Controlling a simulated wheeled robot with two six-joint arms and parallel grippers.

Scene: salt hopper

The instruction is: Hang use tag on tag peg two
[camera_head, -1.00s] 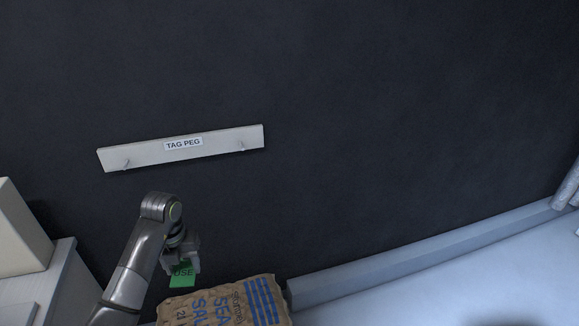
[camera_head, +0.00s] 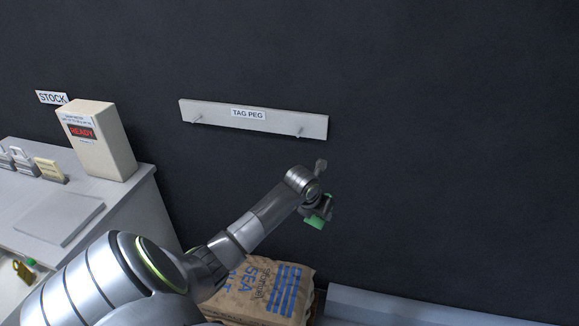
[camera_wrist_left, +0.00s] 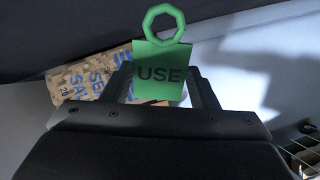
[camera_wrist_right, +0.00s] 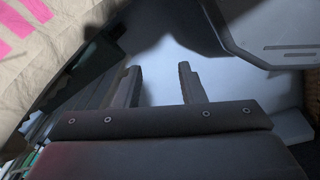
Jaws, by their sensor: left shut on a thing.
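The green USE tag (camera_wrist_left: 160,72) with a ring on top is held upright between the fingers of my left gripper (camera_wrist_left: 163,88). In the head view my left gripper (camera_head: 318,205) is below and right of the tag peg board, with the green tag (camera_head: 316,222) at its tip. The pale tag peg board (camera_head: 255,117) is on the dark wall, with a left peg (camera_head: 197,118) and a right peg (camera_head: 300,131), both bare. The tag is apart from the board. My right gripper (camera_wrist_right: 158,85) is open and empty in its wrist view.
A salt sack (camera_head: 262,290) lies below my left arm. A pale ledge (camera_head: 400,308) runs along the lower right. The wall around the board is clear.

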